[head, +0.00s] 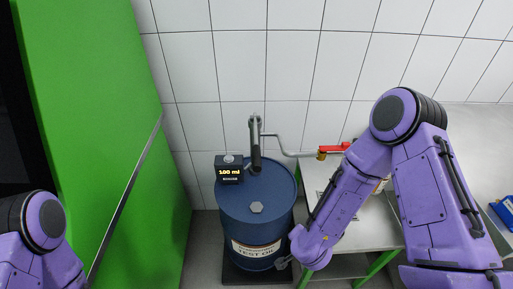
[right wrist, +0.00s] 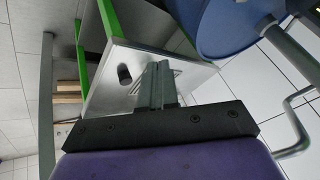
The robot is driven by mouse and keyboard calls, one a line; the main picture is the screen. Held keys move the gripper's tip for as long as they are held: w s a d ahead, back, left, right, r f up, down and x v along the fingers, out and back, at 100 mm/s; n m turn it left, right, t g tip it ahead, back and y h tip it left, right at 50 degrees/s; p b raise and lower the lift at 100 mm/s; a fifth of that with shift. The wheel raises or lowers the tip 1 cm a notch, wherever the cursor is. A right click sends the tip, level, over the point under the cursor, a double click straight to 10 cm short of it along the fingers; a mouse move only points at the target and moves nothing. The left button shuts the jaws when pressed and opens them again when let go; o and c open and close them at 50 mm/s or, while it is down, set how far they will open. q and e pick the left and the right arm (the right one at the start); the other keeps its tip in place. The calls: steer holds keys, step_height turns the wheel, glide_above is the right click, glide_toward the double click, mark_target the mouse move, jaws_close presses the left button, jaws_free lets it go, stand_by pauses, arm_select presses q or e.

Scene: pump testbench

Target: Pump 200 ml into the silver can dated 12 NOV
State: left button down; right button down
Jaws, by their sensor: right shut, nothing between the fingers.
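A blue drum (head: 245,215) labelled TEST OIL stands on the floor, with a grey hand pump (head: 255,145) on top. The counter (head: 229,172) on the drum reads 100 ml. My left gripper is out of view.
The steel table (head: 345,215) with green legs stands right of the drum; the right wrist view shows a dark opening (right wrist: 125,73) in its top. A green panel (head: 100,130) is on the left. A blue item (head: 504,210) lies at the right edge.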

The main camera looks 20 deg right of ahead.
steer(key=w+a+r+m+y+p, duration=0.1)
steer(key=w+a+r+m+y, duration=0.1)
steer(key=w+r, duration=0.4)
steer(key=w+a+r+m+t+y+p, duration=0.1)
steer(key=w+a+r+m+y, duration=0.2)
steer(key=w+r, duration=0.4)
steer(key=w+a+r+m+y+p, duration=0.1)
steer(key=w+r, duration=0.6)
steer(key=r, duration=1.3)
steer(key=a+m+y, duration=0.1)
steer(key=a+m, duration=0.1)
steer(key=m, duration=0.1)
steer(key=shift+w+r+m+t, duration=0.15)
steer(key=shift+r+m+t, duration=0.15)
steer(key=shift+a+f, duration=0.1)
steer(key=shift+f, duration=0.05)
steer(key=b, duration=0.8)
glide_above(258, 155)
step_height(258, 155, down, 8)
steer(key=shift+r, duration=0.1)
steer(key=shift+f, duration=0.45)
